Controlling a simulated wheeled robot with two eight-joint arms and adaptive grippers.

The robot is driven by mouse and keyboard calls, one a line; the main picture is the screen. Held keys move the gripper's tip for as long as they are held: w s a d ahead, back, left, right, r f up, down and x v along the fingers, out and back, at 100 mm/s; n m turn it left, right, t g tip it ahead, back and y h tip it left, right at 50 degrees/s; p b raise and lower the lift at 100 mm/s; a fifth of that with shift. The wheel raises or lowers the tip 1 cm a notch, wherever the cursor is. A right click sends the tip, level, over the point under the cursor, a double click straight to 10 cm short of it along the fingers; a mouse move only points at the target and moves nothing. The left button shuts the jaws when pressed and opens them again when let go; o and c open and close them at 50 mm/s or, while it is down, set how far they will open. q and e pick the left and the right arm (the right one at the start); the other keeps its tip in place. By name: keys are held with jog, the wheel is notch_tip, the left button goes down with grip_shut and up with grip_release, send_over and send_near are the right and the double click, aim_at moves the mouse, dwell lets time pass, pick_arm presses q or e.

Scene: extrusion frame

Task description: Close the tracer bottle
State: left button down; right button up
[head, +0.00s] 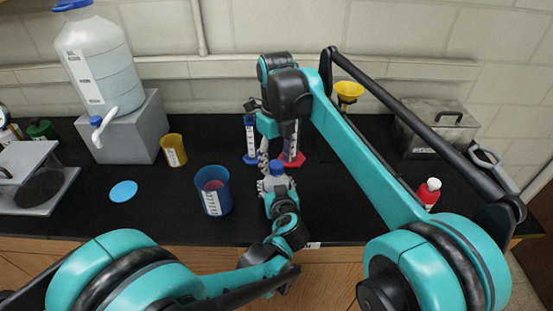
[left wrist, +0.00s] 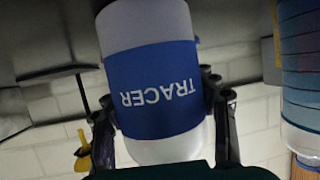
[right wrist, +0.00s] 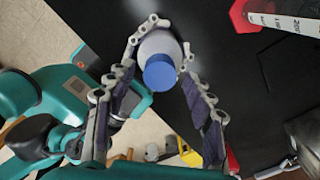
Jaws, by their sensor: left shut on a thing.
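The tracer bottle (head: 277,184) stands upright over the front part of the bench, with a blue cap (head: 276,166) at its top. In the left wrist view the white bottle with its blue TRACER label (left wrist: 153,88) sits between the fingers of my left gripper (left wrist: 160,95), which is shut on it. My right gripper (right wrist: 157,62) reaches down from above with its fingers spread either side of the cap (right wrist: 160,73). I cannot tell whether the cap is screwed tight. The bottle's neck is hidden beneath the cap.
A blue cup (head: 213,197), a yellow cup (head: 173,150) and a blue disc (head: 123,191) lie to the left. Cylinders with blue (head: 250,142) and red (head: 292,157) bases stand behind. A red bottle (head: 429,193) and a metal box (head: 436,128) are at right.

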jog(key=shift+r, duration=2.25)
jog(key=shift+c, duration=0.2)
